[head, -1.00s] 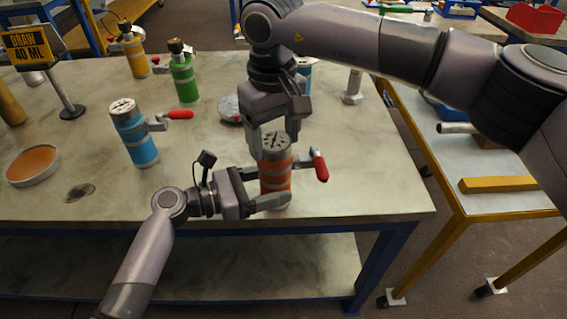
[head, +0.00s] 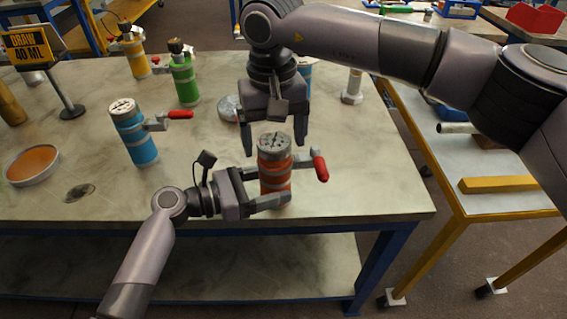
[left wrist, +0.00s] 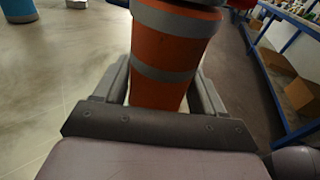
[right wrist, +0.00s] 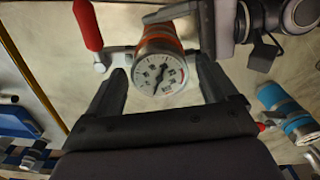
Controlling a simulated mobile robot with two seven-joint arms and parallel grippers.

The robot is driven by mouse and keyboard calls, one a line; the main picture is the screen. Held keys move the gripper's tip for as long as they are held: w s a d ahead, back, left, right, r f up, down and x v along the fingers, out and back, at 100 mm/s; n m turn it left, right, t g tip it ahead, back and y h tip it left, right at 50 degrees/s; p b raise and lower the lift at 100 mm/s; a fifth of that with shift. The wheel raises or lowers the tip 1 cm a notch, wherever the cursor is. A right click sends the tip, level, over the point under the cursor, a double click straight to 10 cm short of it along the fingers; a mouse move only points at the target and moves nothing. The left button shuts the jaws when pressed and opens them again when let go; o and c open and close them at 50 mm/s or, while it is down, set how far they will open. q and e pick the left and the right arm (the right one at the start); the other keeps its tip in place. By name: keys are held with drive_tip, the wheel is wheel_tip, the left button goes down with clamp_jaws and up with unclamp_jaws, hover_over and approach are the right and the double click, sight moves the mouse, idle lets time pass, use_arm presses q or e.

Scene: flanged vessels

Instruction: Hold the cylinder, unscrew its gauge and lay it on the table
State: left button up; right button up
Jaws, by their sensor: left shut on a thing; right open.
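The orange cylinder (head: 275,178) with grey bands stands upright near the table's front edge. Its round gauge (head: 274,144) sits on top; the white dial shows in the right wrist view (right wrist: 160,73). A red-handled valve sticks out on its right. My left gripper (head: 268,187) is shut around the cylinder's body from the left; the left wrist view shows the orange body (left wrist: 165,60) between its fingers. My right gripper (head: 273,139) points down over the gauge, open, with a finger on either side. In the right wrist view gaps show between the fingers and the dial.
A blue cylinder (head: 134,134) with a red handle stands to the left. Green (head: 185,80) and yellow (head: 134,52) cylinders stand behind. A dish (head: 33,165) and a sign (head: 30,47) are at far left. Bare tabletop (head: 370,180) lies to the right.

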drive_tip(key=m, duration=0.6)
drive_tip(key=shift+m, duration=0.4)
drive_tip(key=m, duration=0.6)
drive_tip(key=shift+m, duration=0.3)
drive_tip(key=c, duration=1.1)
drive_tip(key=n, duration=0.6)
drive_tip(key=shift+n, duration=0.4)
drive_tip(key=shift+c, duration=0.2)
drive_tip(key=n, duration=0.6)
drive_tip(key=shift+r, duration=0.1)
drive_tip(key=shift+r, duration=0.15)
drive_tip(key=shift+r, duration=1.05)
